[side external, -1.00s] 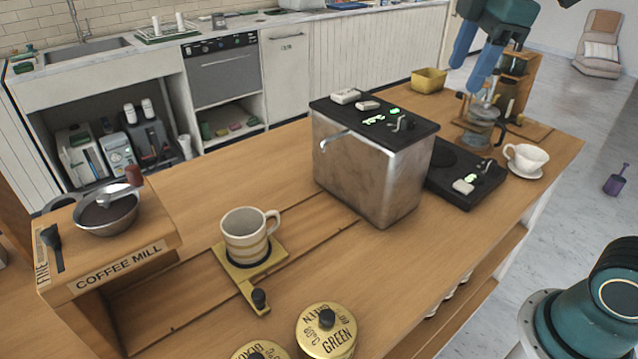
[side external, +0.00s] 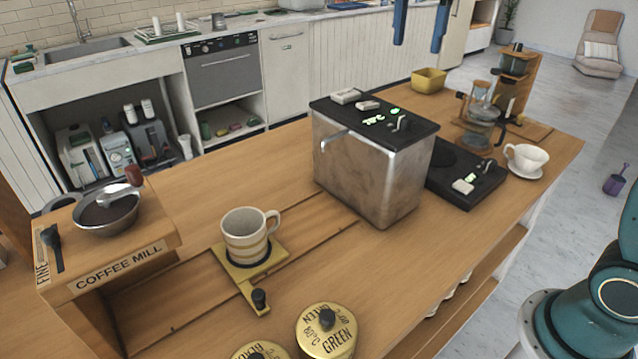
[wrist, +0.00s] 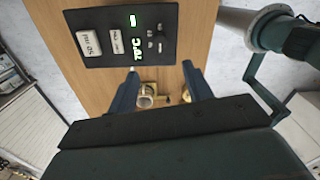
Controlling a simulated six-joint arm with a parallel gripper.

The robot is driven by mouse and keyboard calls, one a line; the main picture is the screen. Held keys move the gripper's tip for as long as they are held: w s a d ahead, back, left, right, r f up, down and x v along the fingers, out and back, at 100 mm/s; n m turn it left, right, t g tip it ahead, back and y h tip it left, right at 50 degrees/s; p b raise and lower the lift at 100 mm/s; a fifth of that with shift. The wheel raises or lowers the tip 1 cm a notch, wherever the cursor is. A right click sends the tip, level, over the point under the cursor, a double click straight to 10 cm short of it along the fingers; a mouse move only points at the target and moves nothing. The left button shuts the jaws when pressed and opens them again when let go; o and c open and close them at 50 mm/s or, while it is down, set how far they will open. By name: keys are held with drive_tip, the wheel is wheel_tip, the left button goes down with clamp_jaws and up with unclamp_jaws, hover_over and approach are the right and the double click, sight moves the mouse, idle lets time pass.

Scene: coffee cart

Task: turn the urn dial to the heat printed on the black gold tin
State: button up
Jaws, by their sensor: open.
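The urn (side external: 365,172) is a steel box with a black top panel. Its small dial (side external: 400,122) sits on that panel beside a green display. In the wrist view the panel shows upper centre, with the dial (wrist: 158,42) and green digits that seem to read 70°C. Two gold tins stand at the front. One lid (side external: 326,331) reads GREEN; the other tin (side external: 262,352) is cut off by the frame edge, its label only partly visible and upside down. My gripper (side external: 420,42) is open and empty, high above and behind the urn; its blue fingers show in the wrist view (wrist: 160,88).
A striped mug (side external: 245,238) stands on a brass stand left of the urn. A black scale (side external: 465,183), a white cup (side external: 527,158) and a glass brewer (side external: 480,120) stand to its right. A yellow bin (side external: 429,80) is behind. The coffee mill (side external: 115,245) is far left.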

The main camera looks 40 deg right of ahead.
sight(406, 115)
drive_tip(key=shift+f, duration=6.9)
drive_tip(key=shift+c, duration=0.2)
drive_tip(key=c, duration=0.9)
